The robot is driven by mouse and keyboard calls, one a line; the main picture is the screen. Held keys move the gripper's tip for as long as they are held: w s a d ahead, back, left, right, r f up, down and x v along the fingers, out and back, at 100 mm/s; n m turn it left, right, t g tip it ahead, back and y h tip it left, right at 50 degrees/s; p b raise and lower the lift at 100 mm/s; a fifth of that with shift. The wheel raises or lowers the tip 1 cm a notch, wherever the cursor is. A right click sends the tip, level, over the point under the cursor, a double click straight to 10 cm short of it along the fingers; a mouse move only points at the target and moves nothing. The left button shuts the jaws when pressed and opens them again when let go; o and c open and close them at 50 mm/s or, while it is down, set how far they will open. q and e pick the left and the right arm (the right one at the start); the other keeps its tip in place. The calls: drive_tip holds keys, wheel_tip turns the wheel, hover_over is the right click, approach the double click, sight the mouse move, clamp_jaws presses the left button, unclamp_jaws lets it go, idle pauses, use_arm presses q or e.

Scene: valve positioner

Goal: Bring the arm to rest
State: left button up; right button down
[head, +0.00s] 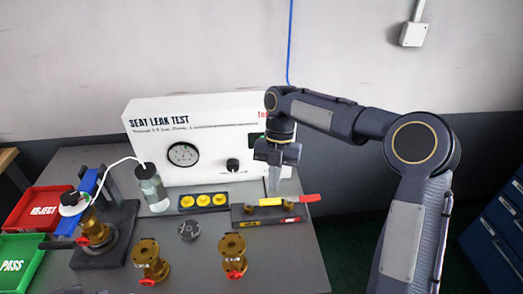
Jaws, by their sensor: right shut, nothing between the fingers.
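My right arm comes in from the right and bends over the back right of the grey bench. My right gripper (274,184) points down, shut and empty, in front of the white seat leak test panel (205,165). Its fingertips are just above or behind a yellow and red handled tool (289,200) lying on a dark rack. I cannot tell whether they touch it. My left gripper is not in view.
Two brass valves (150,259) (232,254) stand at the bench's front. Another sits in a clamp fixture (119,225) at left, near a clear bottle (152,188). Red (38,206) and green (20,258) bins are far left. Blue drawers (497,235) stand at right.

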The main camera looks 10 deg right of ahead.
drive_tip(key=s+d+r+m+t, duration=0.2)
drive_tip(key=s+d+r+m, duration=0.1)
drive_tip(key=s+m, duration=0.35)
drive_tip(key=s+d+r+m+t, duration=0.2)
drive_tip(key=s+d+r+m, duration=0.15)
drive_tip(key=s+m, duration=0.35)
drive_tip(key=s+f+m+t+y, duration=0.1)
drive_tip(key=s+f+m+t, duration=0.1)
drive_tip(key=s+m, duration=0.4)
drive_tip(key=s+f+m+t+y, duration=0.1)
drive_tip(key=s+m, duration=0.5)
drive_tip(key=m, duration=0.7)
drive_tip(key=shift+a+f+t, duration=0.15)
drive_tip(key=shift+f+t, duration=0.3)
drive_tip(key=shift+t, duration=0.55)
